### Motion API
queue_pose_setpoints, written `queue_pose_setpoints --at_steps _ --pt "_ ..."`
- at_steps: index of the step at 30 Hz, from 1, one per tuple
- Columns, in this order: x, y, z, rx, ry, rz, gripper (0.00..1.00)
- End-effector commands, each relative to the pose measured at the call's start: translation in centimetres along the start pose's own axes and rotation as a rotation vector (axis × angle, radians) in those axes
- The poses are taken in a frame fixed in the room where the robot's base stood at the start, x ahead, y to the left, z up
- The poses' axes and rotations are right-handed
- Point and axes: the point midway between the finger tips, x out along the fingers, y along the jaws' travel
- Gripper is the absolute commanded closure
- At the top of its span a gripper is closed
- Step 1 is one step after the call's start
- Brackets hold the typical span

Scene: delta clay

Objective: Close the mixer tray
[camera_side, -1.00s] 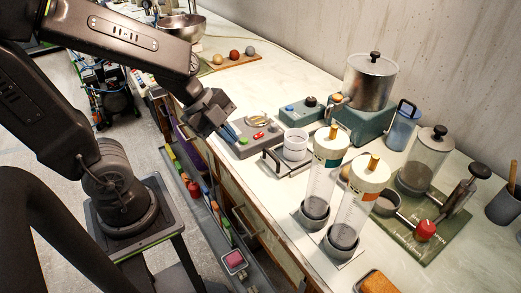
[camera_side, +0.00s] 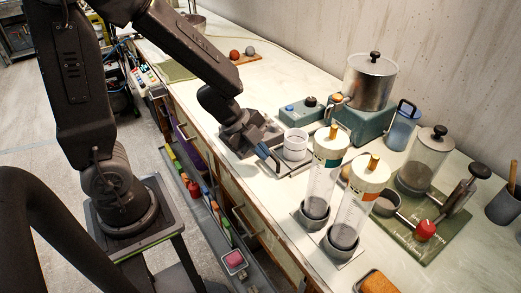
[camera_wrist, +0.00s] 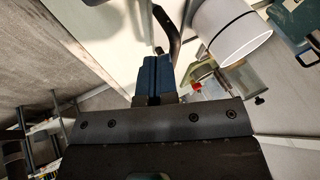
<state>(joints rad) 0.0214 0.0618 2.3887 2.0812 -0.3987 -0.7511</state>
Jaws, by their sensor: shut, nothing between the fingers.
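The mixer is a teal machine (camera_side: 365,120) with a lidded metal pot on top. Its flat metal tray (camera_side: 298,169) sticks out in front, with a white cup (camera_side: 295,143) standing on it. My gripper (camera_side: 268,158), with blue fingers, is shut and empty at the tray's outer end, beside its handle. In the wrist view the dark curved handle (camera_wrist: 174,32) lies just beyond my blue fingertips (camera_wrist: 157,62), and the white cup (camera_wrist: 228,35) is to the right. I cannot tell whether the fingertips touch the handle. My gripper partly hides the handle in the side view.
A teal control box (camera_side: 300,108) stands behind the cup. Two clear cylinders (camera_side: 322,185) stand close to the tray on the right. A green board (camera_side: 440,235) with a press is further right. The counter's front edge runs below my gripper.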

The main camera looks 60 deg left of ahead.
Motion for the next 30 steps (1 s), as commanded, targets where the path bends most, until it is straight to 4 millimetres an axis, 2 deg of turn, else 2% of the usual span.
queue_pose_setpoints --at_steps 8,11,18,21,30 --pt "0.2 -0.5 0.0 0.0 0.0 0.001 1.0" --pt "1.0 -2.0 0.0 0.0 0.001 0.001 1.0" --pt "3.6 -7.3 -0.1 0.0 0.001 0.002 1.0" --pt "4.2 -8.7 -0.1 0.0 0.001 0.002 1.0" --pt "4.7 -9.9 -0.1 0.0 -0.001 -0.003 1.0"
